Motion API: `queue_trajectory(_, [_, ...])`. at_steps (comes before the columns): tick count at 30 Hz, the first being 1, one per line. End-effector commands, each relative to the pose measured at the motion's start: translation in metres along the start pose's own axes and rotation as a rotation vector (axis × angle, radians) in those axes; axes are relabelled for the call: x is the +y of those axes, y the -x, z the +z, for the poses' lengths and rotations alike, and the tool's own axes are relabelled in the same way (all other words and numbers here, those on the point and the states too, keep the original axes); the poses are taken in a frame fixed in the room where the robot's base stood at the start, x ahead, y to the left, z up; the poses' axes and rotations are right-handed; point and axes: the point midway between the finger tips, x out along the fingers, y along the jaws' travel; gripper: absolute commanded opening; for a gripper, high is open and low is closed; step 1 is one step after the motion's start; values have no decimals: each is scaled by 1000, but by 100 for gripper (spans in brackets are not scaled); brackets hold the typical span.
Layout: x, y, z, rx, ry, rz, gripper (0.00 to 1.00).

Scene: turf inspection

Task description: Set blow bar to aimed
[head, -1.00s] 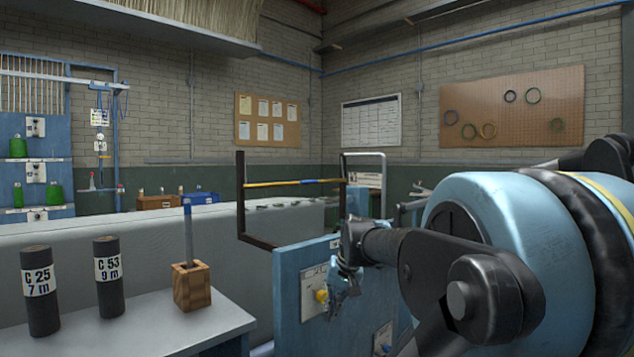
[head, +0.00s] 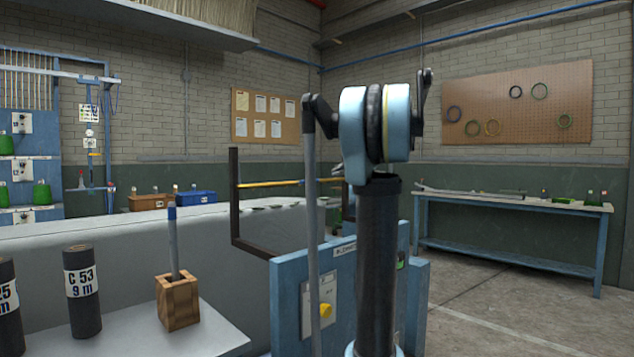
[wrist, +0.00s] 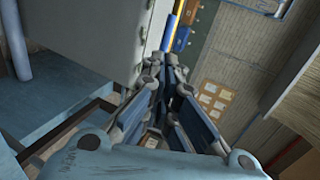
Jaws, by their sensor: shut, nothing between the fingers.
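A yellow bar (head: 268,184) with a dark band runs level across an upright dark U-shaped frame (head: 235,200) beside the long grey-white body. It looks like the blow bar, but no label on it is readable. In the wrist view a yellow strip (wrist: 168,34) shows just beyond my fingertips. A blue cabinet (head: 290,290) near the frame carries a plate with a yellow knob (head: 326,310). My gripper (wrist: 165,68) is shut and empty in the wrist view. In the head view it is mostly hidden behind my arm, near the bar's right end; contact cannot be told.
A wooden block (head: 178,302) with an upright blue-tipped rod and dark labelled cylinders (head: 83,290) stand on the front-left table. A blue-legged bench (head: 510,204) stands along the right wall. Floor (head: 500,305) at right is clear.

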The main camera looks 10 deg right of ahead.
Motion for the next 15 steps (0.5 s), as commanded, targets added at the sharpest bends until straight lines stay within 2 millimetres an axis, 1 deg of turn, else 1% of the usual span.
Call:
queue_trajectory(1, [-4,1,-7,6,-10,-12,0])
queue_trajectory(3, [-7,1,-13,10,-18,-21,0])
queue_trajectory(7, [-9,-8,-15,11,-20,-25,0])
queue_trajectory(11, [-9,-26,-14,10,-18,-24,0])
queue_trajectory(15, [-9,-51,-15,10,-19,-24,0])
